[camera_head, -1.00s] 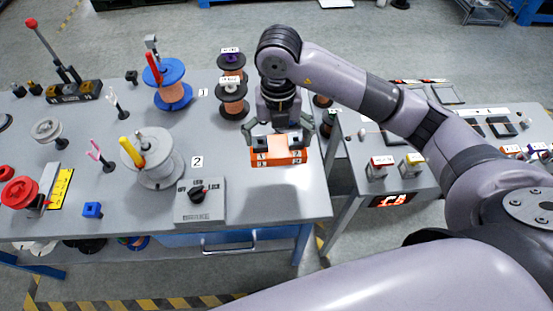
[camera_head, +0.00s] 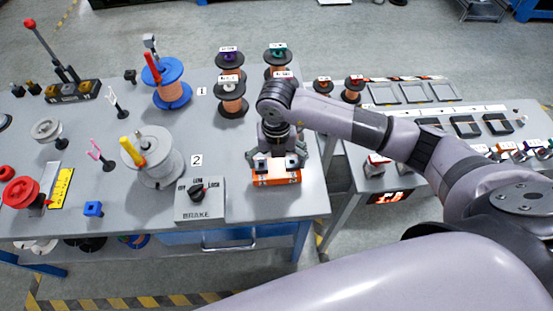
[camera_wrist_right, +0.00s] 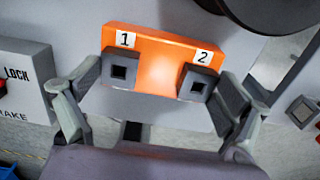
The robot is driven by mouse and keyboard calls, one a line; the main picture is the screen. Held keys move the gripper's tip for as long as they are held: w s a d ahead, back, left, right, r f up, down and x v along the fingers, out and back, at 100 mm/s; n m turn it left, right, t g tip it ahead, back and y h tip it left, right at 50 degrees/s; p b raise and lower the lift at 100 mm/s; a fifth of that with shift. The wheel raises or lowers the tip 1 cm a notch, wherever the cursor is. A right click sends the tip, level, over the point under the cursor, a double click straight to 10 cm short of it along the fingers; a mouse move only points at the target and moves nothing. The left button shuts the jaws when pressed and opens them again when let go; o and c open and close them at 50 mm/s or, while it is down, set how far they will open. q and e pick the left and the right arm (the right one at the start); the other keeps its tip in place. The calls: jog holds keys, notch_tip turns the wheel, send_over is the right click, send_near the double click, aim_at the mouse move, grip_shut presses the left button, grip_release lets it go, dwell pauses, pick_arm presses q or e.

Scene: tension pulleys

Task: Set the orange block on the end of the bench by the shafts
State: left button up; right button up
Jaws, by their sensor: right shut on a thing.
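The orange block (camera_head: 275,181) has two dark square sockets and labels 1 and 2. In the head view it is over the right end of the grey bench (camera_head: 235,150), close to the front right corner. My right gripper (camera_head: 277,163) is shut on the block from above, with a finger at each end. The wrist view shows the block (camera_wrist_right: 158,62) between the fingers. I cannot tell whether its underside touches the bench. A blue spool (camera_head: 172,95) and a grey spool (camera_head: 165,172) stand at labels 1 and 2. My left gripper is not in view.
A brake box (camera_head: 200,205) sits just left of the block. Copper spools (camera_head: 231,100) stand behind the gripper. A second table (camera_head: 430,135) to the right, across a gap, holds trays and small items. Bare bench surrounds the block at its front and right.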

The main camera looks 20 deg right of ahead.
aim_at(276, 167)
jog(key=shift+f, duration=0.1)
jog(key=o, duration=1.3)
jog(key=shift+o, duration=0.2)
notch_tip(276, 167, up, 12)
jog(key=b, duration=0.1)
